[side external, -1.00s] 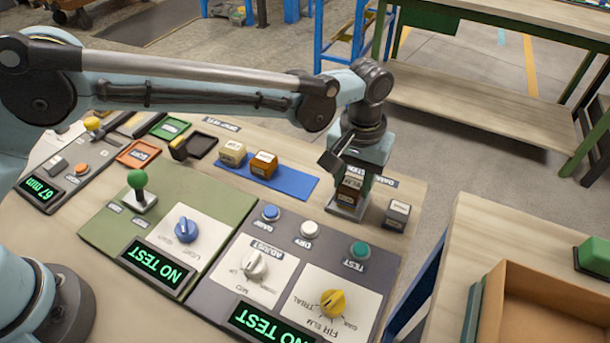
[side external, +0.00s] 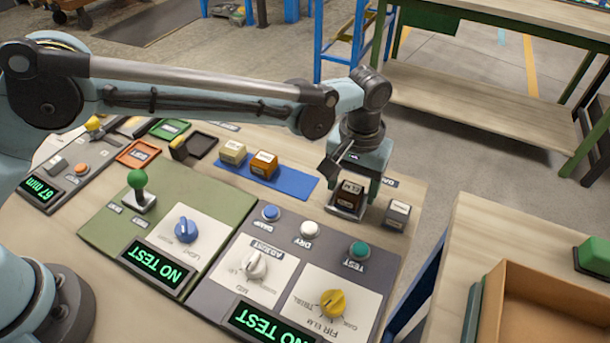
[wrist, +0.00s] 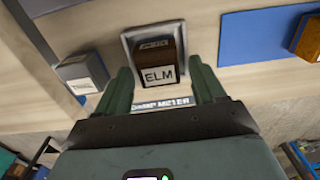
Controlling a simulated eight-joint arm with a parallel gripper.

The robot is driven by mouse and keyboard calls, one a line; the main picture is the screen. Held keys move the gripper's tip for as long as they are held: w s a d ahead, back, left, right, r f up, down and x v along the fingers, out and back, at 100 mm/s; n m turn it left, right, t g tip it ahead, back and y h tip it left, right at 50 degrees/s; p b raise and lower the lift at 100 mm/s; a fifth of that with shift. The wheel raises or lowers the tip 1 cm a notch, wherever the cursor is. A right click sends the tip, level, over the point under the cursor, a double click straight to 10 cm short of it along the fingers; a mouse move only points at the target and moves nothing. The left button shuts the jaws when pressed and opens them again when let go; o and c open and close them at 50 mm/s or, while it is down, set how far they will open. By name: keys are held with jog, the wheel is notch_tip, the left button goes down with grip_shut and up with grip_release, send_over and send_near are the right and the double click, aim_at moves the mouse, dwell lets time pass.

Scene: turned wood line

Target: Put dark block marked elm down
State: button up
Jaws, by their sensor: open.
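The dark block marked ELM (side external: 349,193) stands on a pale square plate (side external: 343,212) near the table's far right edge. In the wrist view the dark block (wrist: 157,58) shows its ELM label, and the plate (wrist: 126,40) shows around its base, beside a DAMP METER label. My gripper (wrist: 165,82) is open, with one green finger to each side of the block's near end and a gap to the block. In the side view my gripper (side external: 363,172) is just above and behind the block, partly hidden by its own body.
A grey block (side external: 397,215) stands close beside the plate. A pale block (side external: 232,152) and an orange-brown block (side external: 264,164) stand on a blue mat (side external: 298,186). The control panel (side external: 225,240) has knobs, buttons and displays reading NO TEST.

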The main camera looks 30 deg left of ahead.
aim_at(352, 186)
notch_tip(352, 186, up, 12)
jog(key=a+r+t, duration=0.2)
jog(key=a+r, duration=0.3)
jog(key=a, duration=0.5)
jog(key=s+a+t+h, duration=0.15)
jog(key=s+a, duration=0.25)
jog(key=a, duration=0.4)
jog(key=s+a+t+y, duration=0.1)
jog(key=s+a+t, duration=0.15)
jog(key=a, duration=0.45)
jog(key=s+a+f+t, duration=0.1)
jog(key=s+a+f, duration=0.3)
jog(key=s+a, duration=0.3)
jog(key=shift+s+f, duration=0.3)
jog(key=shift+s, duration=0.05)
